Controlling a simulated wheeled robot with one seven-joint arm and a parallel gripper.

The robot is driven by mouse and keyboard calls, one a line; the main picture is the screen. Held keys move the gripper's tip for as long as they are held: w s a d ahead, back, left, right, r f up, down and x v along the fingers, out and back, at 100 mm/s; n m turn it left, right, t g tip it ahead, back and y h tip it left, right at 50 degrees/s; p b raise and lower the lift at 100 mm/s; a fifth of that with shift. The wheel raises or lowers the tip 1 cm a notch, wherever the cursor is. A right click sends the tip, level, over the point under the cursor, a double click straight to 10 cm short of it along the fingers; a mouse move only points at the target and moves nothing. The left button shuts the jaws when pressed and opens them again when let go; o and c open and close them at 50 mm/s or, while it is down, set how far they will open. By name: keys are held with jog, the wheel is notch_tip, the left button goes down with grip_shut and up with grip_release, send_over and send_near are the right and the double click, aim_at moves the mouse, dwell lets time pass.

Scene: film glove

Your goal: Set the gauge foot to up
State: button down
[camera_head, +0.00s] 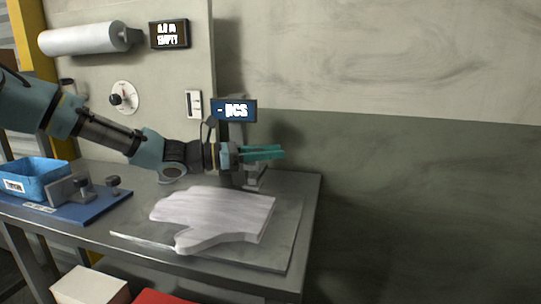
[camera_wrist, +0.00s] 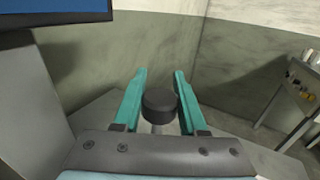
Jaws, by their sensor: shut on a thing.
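The gauge (camera_head: 233,110) stands at the back right of the bench, with a blue display on a grey column. Its display also shows at the top left in the wrist view (camera_wrist: 55,8). My gripper (camera_head: 281,153) is at the gauge column, its teal fingers pointing right. In the wrist view, my gripper (camera_wrist: 160,75) has a dark round knob (camera_wrist: 160,103) on a thin stem between its fingers and is shut on it. The gauge foot is mostly hidden behind my gripper, so I cannot tell whether it is up or down.
A blue bin (camera_head: 35,180) and a blue fixture board (camera_head: 85,208) are at left. A white roll (camera_head: 82,39), a dial (camera_head: 124,98) and a switch (camera_head: 194,104) are on the back panel.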

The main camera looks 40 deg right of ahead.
notch_tip(320, 180, up, 5)
jog(key=p, duration=0.2)
jog(key=shift+r+p, duration=0.1)
jog(key=shift+p, duration=0.25)
jog(key=shift+c, duration=2.2)
grip_release()
jog(key=b+v, duration=0.2)
jog(key=v, duration=0.8)
jog(key=shift+w+a, duration=0.25)
jog(key=shift+a, duration=0.05)
